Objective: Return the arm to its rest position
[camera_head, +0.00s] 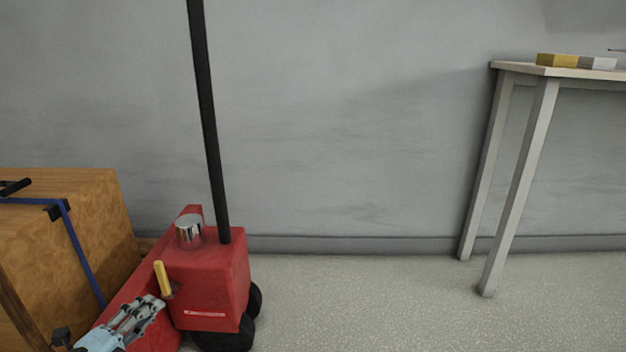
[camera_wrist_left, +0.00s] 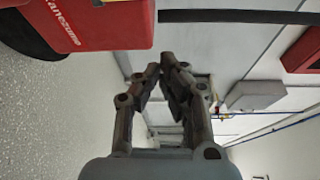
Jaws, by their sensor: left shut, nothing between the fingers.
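My left gripper (camera_head: 146,308) shows at the lower left of the head view, in front of the red pallet truck. In the left wrist view the left gripper (camera_wrist_left: 160,70) is shut with its fingertips together and nothing between them. The red truck (camera_head: 205,280) has a black upright handle (camera_head: 208,120), a yellow lever (camera_head: 162,278) and a silver cylinder (camera_head: 189,230) on top. Part of its red body (camera_wrist_left: 100,25) shows at the top left of the wrist view. My right gripper is in neither view.
A wooden crate (camera_head: 90,220) with a blue strap (camera_head: 80,250) stands at the left. A table (camera_head: 530,70) at the right bears a yellow block (camera_head: 557,60) and a whitish block (camera_head: 598,63). The floor (camera_head: 370,300) between truck and table is clear.

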